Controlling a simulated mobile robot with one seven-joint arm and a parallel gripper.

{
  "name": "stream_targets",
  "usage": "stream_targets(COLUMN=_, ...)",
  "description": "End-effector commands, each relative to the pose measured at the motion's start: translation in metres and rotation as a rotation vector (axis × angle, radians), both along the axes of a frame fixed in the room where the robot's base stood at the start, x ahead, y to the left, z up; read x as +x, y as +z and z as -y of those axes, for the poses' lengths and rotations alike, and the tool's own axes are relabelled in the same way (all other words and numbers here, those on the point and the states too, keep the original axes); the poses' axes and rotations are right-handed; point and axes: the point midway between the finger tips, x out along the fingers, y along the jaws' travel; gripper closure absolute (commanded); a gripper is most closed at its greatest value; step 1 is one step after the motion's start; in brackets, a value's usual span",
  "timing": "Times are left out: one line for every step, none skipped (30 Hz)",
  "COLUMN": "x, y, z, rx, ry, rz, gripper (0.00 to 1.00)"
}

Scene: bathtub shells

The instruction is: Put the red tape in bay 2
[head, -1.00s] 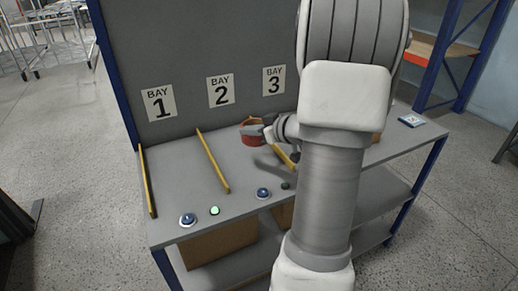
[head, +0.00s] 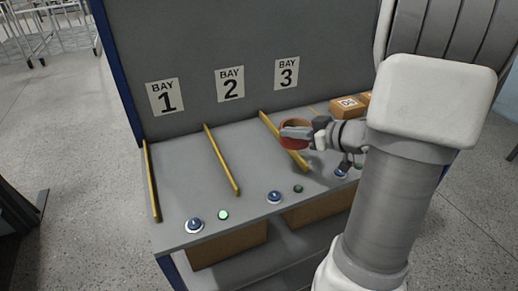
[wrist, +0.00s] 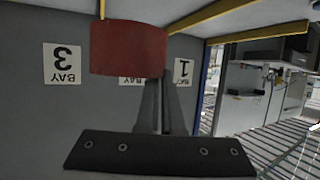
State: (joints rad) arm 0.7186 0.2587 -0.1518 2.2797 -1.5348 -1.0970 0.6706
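The red tape (head: 292,144) is a short red roll, held in the air. In the head view it overlaps the yellow divider between bays 2 and 3. My gripper (head: 299,132) is shut on the roll's wall from the right. In the wrist view, which is upside down, the red tape (wrist: 128,48) is at the ends of my narrow dark fingers (wrist: 162,88). It hides most of the bay 2 sign there. The bay 2 sign (head: 230,84) is on the grey back panel. The floor of bay 2 (head: 246,150) is bare between two yellow dividers.
Yellow dividers (head: 222,160) stand up from the bench top. Blue buttons (head: 274,197) line its front edge; a green light (head: 223,215) glows near bay 1. A cardboard box (head: 347,106) sits at the right. Bay 1 (head: 183,172) is empty.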

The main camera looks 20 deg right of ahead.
Motion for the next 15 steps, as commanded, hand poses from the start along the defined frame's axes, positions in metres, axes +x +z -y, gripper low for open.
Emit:
stream_targets(x=0.004, y=-0.005, z=-0.005, rx=0.001, ry=0.004, rz=-0.001, gripper=1.00)
stream_targets(x=0.007, y=-0.008, z=-0.008, rx=0.002, ry=0.006, rz=-0.001, gripper=1.00)
stream_targets(x=0.012, y=-0.013, z=-0.013, rx=0.002, ry=0.008, rz=0.000, gripper=1.00)
stream_targets(x=0.016, y=-0.017, z=-0.017, rx=0.002, ry=0.008, rz=-0.001, gripper=1.00)
stream_targets(x=0.021, y=-0.022, z=-0.022, rx=0.002, ry=0.008, rz=-0.002, gripper=1.00)
stream_targets(x=0.029, y=-0.028, z=-0.028, rx=0.003, ry=0.008, rz=-0.001, gripper=1.00)
stream_targets(x=0.034, y=-0.032, z=-0.033, rx=0.003, ry=0.008, rz=-0.002, gripper=1.00)
stream_targets(x=0.039, y=-0.036, z=-0.037, rx=0.002, ry=0.009, rz=-0.001, gripper=1.00)
stream_targets(x=0.046, y=-0.042, z=-0.043, rx=0.002, ry=0.008, rz=-0.001, gripper=1.00)
stream_targets(x=0.051, y=-0.046, z=-0.048, rx=0.003, ry=0.008, rz=-0.001, gripper=1.00)
stream_targets(x=0.056, y=-0.050, z=-0.052, rx=0.003, ry=0.006, rz=-0.001, gripper=1.00)
stream_targets(x=0.063, y=-0.055, z=-0.058, rx=0.001, ry=0.007, rz=0.000, gripper=1.00)
stream_targets(x=0.067, y=-0.057, z=-0.062, rx=0.001, ry=0.007, rz=0.001, gripper=1.00)
stream_targets(x=0.070, y=-0.060, z=-0.065, rx=0.002, ry=0.006, rz=-0.001, gripper=1.00)
stream_targets(x=0.075, y=-0.064, z=-0.068, rx=0.001, ry=0.005, rz=-0.002, gripper=1.00)
